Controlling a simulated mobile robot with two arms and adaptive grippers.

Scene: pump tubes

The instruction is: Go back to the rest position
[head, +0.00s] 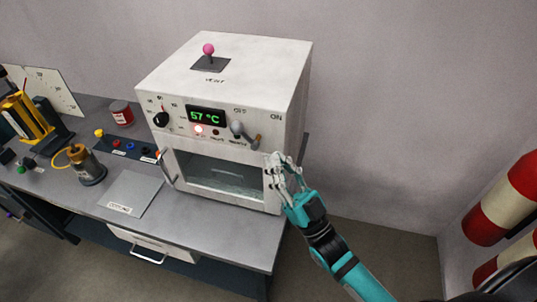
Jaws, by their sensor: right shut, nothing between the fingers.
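My right gripper (276,170) is shut and empty. Its fingertips are at the right front edge of the white oven (226,105), beside the window; I cannot tell whether they touch it. The teal and black right arm comes in from the lower right. My left gripper is not in view. The oven's door is closed, with a dark window (222,178) and a handle (168,168) on its left side. A green display (206,116) reads 57 °C, and a red light glows below it.
The oven stands on a grey bench (232,235). To its left are a flat grey plate (130,193), a metal pot (87,167), a red tin (121,113) and a yellow device (28,117). Red and white striped cylinders (505,200) stand at the right. The floor between is clear.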

